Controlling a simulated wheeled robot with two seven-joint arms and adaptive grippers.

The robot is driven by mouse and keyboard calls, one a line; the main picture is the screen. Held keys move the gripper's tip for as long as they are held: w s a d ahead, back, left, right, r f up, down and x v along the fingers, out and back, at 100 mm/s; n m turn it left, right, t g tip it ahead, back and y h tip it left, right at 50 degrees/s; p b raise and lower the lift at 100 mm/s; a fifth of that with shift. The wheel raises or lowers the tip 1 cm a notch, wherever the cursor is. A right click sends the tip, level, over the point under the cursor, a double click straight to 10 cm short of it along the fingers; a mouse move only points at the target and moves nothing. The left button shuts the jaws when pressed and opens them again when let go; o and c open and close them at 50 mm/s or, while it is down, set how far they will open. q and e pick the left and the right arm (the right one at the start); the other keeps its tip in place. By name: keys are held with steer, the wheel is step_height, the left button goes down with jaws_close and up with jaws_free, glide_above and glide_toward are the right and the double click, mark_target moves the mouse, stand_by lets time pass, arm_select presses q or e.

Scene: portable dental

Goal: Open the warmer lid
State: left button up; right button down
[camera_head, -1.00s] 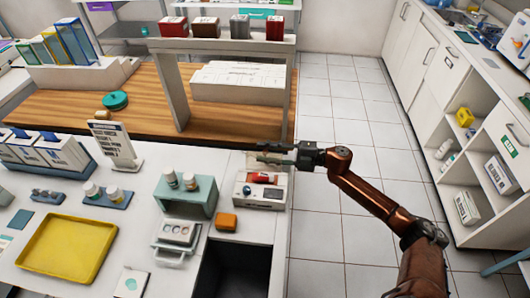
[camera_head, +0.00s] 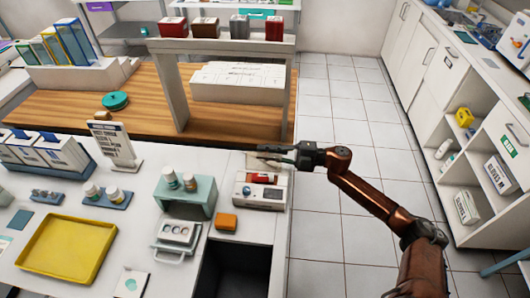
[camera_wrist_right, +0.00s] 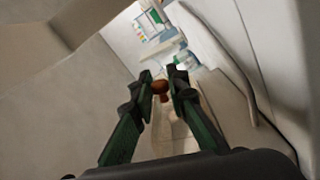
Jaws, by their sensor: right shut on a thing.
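The warmer (camera_head: 243,201) is a small white box near the counter's right edge in the head view, with red showing in its top. A pale panel that looks like its lid (camera_head: 270,164) stands raised at its back, partly behind my gripper. My right gripper (camera_head: 265,153) is above the rear of the warmer, reaching in from the right. In the right wrist view its dark green fingers (camera_wrist_right: 160,84) are shut on a small reddish-brown knob (camera_wrist_right: 160,94). The knob's join to the lid is hard to make out. My left gripper is not in view.
A teal stand (camera_head: 184,194) with bottles and an orange block (camera_head: 226,222) are left of the warmer. A wooden surface with a white shelf (camera_head: 222,45) is behind it. A dark opening (camera_head: 235,270) lies in front. Tiled floor is free at right.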

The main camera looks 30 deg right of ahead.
steer(key=shift+s+r+n, duration=0.1)
steer(key=shift+r+n, duration=0.2)
steer(key=shift+s+a+r+n+p, duration=0.15)
steer(key=shift+r+n+p, duration=0.2)
steer(key=shift+n, duration=0.2)
steer(key=shift+s+a+r+n+p, duration=0.1)
steer(key=shift+r+n+p, duration=0.2)
steer(key=shift+n, duration=0.25)
steer(key=shift+s+a+r+n, duration=0.1)
steer(key=shift+s+a+n, duration=0.1)
steer(key=shift+n, duration=0.5)
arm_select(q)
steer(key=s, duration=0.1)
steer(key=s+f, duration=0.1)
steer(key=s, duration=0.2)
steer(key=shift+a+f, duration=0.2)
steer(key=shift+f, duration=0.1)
arm_select(e)
steer(key=c, duration=1.9)
jaws_free()
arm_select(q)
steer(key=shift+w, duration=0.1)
arm_select(e)
steer(key=shift+d, duration=0.1)
